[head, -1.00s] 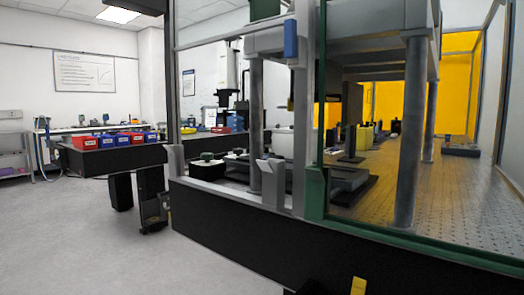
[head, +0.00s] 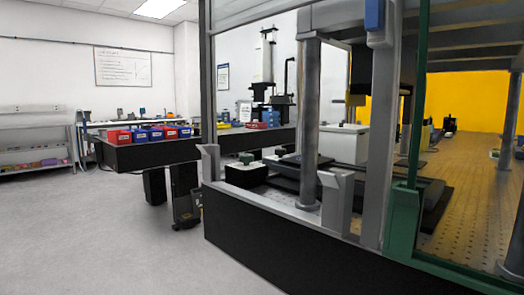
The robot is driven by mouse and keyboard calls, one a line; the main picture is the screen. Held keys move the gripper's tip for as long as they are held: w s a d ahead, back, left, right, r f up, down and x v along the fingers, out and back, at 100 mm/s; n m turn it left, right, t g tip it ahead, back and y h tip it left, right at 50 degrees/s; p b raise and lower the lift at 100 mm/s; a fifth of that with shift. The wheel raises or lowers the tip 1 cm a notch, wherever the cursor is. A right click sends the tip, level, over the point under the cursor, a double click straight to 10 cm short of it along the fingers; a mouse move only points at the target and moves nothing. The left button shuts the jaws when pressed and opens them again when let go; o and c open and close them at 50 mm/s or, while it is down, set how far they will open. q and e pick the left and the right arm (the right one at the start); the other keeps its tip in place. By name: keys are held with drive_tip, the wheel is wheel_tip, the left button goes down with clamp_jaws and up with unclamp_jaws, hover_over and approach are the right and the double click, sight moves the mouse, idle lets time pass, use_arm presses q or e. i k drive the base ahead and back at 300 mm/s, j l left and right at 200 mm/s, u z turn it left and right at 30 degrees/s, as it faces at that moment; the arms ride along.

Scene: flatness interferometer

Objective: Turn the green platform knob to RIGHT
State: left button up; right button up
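A small dark green knob (head: 247,158) sits on top of a pale box with a dark base (head: 246,174), at the near left corner inside the framed enclosure in the head view. A second small dark knob-like piece (head: 280,153) lies just right of it. The knob is too small here to read its setting or any marks. Neither of my grippers shows in the head view.
The enclosure's grey posts (head: 379,140), green-framed panel (head: 404,215) and black base wall (head: 275,245) stand ahead on the right. A bench with red and blue bins (head: 120,136) is at left. Grey floor (head: 110,235) is open at front left.

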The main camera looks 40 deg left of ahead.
sight(246, 158)
drive_tip(key=i+j+z, duration=0.15)
drive_tip(key=j, duration=0.3)
drive_tip(key=j+z, duration=0.15)
drive_tip(key=j, duration=0.35)
drive_tip(key=i+j, duration=0.1)
drive_tip(key=j, duration=0.55)
drive_tip(key=i+j+z, duration=0.1)
drive_tip(key=j, duration=0.55)
drive_tip(key=i+j, duration=0.15)
drive_tip(key=j, duration=0.5)
